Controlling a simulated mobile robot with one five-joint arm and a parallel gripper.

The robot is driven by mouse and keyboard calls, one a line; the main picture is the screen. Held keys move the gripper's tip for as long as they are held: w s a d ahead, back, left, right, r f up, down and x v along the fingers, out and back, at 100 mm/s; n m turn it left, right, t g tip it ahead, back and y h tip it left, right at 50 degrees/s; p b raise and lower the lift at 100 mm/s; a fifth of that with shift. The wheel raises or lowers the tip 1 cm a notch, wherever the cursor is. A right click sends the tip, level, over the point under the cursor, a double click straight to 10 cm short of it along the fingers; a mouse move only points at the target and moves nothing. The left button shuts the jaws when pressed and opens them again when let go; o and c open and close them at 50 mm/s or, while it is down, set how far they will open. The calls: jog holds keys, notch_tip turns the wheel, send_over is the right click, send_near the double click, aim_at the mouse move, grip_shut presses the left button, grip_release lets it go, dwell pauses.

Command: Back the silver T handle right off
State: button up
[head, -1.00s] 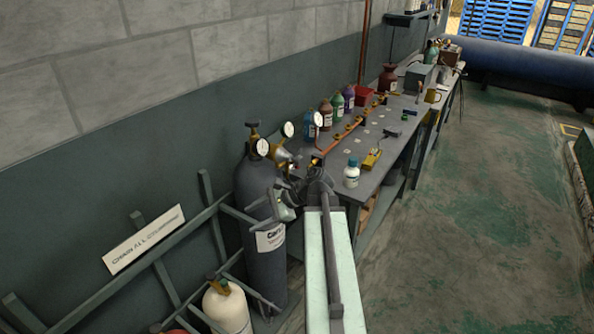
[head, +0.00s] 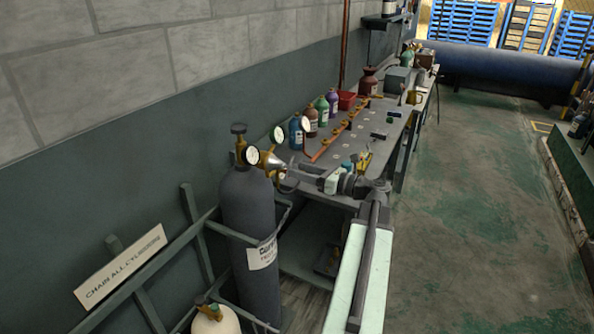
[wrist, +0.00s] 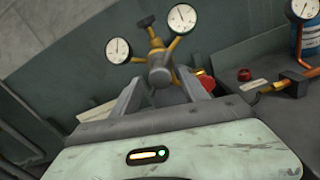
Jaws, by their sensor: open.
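A tall grey cylinder (head: 250,225) stands at the left end of the bench, with a brass regulator and two round gauges on top. The regulator's silver bonnet and T handle (head: 274,162) stick out towards my gripper (head: 290,177). In the wrist view the silver handle end (wrist: 160,77) shows as a grey knob, seen end-on, with the brass body and gauges behind it. My gripper (wrist: 160,80) is open, and the handle end appears between its two fingers. I cannot tell whether the fingers reach around it or touch it.
A black valve knob (head: 239,129) tops the cylinder. A cream cylinder (head: 213,320) and a rack rail (head: 150,263) are at lower left. The bench (head: 375,150) holds bottles, a copper manifold and tools. The floor at right is clear.

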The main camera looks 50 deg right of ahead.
jog(key=shift+x, duration=0.8)
grip_shut()
